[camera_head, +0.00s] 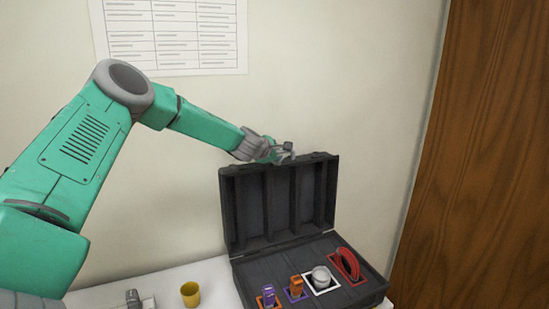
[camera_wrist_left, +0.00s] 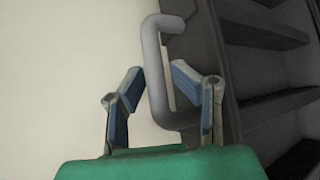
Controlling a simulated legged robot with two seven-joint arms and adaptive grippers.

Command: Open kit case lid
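The dark grey kit case (camera_head: 258,270) stands on the white table with its lid (camera_head: 232,212) raised, roughly upright at the back. My left gripper (camera_head: 288,153) is at the lid's top edge in the head view. In the left wrist view my left gripper (camera_wrist_left: 157,73) has its two fingers bent inward, one on each side of the grey lid handle (camera_wrist_left: 153,50), and the tips appear to meet it. In the head view the handle is mostly hidden by the gripper. My right gripper is not in view.
The case holds orange and purple pieces, a white round jar (camera_head: 321,277) and a red loop (camera_head: 347,264). A yellow cup (camera_head: 190,294) stands left of the case. A wall is close behind, and a brown wooden panel (camera_head: 490,150) is at the right.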

